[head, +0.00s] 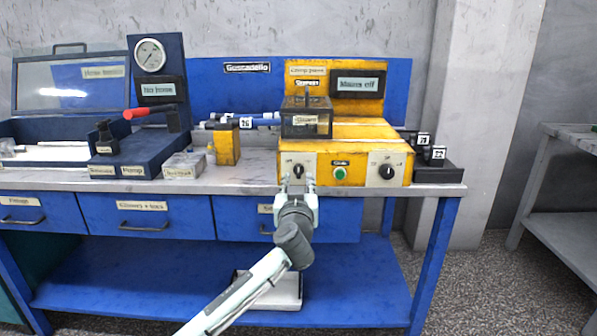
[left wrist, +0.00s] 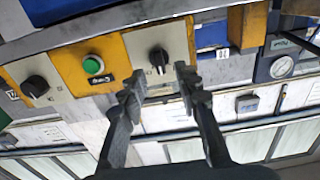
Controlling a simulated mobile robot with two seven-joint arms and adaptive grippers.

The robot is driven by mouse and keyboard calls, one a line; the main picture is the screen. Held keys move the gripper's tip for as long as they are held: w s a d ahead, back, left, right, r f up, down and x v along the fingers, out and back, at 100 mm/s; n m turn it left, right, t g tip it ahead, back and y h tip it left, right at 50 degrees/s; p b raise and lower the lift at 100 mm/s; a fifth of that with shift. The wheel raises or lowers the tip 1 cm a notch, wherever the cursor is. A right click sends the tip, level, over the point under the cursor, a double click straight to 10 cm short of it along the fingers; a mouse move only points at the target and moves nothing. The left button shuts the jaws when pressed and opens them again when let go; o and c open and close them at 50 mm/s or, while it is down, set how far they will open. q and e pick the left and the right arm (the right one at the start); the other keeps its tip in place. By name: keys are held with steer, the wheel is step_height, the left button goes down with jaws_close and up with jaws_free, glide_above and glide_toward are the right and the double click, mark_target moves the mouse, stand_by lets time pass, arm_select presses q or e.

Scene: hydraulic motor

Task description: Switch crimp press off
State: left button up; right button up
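The yellow crimp press (head: 352,132) stands at the right end of the blue bench. Its front has a black rotary knob (head: 298,171) on a pale plate at the left, a green button (head: 340,173) in the middle and another black knob (head: 387,171) at the right. Its display (head: 357,84) appears to read "Mains off". My left gripper (head: 298,190) is in front of the left knob. In the left wrist view, its fingers (left wrist: 156,82) are open and empty, with that knob (left wrist: 158,57) just beyond the gap between the tips. My right gripper is not in view.
A clear guard box (head: 306,118) sits on the press. A yellow block (head: 227,143) and a gauge stand (head: 155,80) with a red lever are to the left. Blue drawers (head: 150,216) lie below the bench top. A grey table (head: 575,195) stands at the right.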

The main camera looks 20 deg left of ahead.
mark_target(298, 173)
arm_select(q)
steer(key=shift+x, duration=2.25)
steer(key=shift+c, duration=0.5)
jaws_close()
